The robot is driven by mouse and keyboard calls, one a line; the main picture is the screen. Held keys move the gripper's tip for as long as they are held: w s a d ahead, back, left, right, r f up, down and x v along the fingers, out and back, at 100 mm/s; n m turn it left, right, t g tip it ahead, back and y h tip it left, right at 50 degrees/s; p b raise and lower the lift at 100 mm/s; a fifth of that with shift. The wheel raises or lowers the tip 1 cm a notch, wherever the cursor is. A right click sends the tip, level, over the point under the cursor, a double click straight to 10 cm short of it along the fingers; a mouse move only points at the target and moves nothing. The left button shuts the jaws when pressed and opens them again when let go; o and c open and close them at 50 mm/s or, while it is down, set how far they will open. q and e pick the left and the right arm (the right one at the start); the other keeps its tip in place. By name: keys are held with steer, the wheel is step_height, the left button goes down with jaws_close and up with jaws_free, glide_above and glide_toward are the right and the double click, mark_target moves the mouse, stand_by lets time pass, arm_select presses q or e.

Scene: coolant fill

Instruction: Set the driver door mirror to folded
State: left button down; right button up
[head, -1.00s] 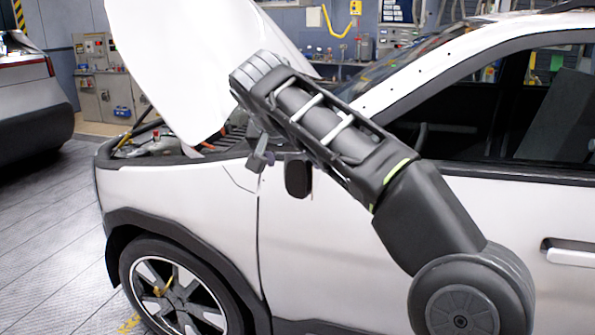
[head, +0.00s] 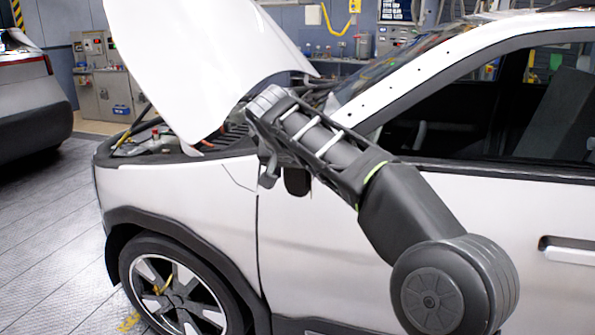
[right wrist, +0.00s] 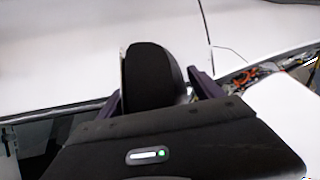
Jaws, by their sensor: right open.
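The driver door mirror (head: 297,182) is a dark rounded housing at the front of the white car's door. In the head view my right forearm hides its upper part. In the right wrist view the mirror (right wrist: 150,72) stands between the two fingers of my right gripper (right wrist: 157,82). The gripper is open, with a gap visible at the finger on the right. Contact with the other finger cannot be told. In the head view one finger of the right gripper (head: 270,172) shows just left of the mirror. Whether the mirror is folded is unclear. My left gripper is out of view.
The white car's hood (head: 185,65) is raised over the open engine bay (head: 165,142). The door window (head: 480,115) and door handle (head: 570,250) lie to the right. A second car (head: 30,100) stands at the far left, with open floor (head: 50,220) between.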

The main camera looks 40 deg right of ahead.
jaws_close()
stand_by(0.8)
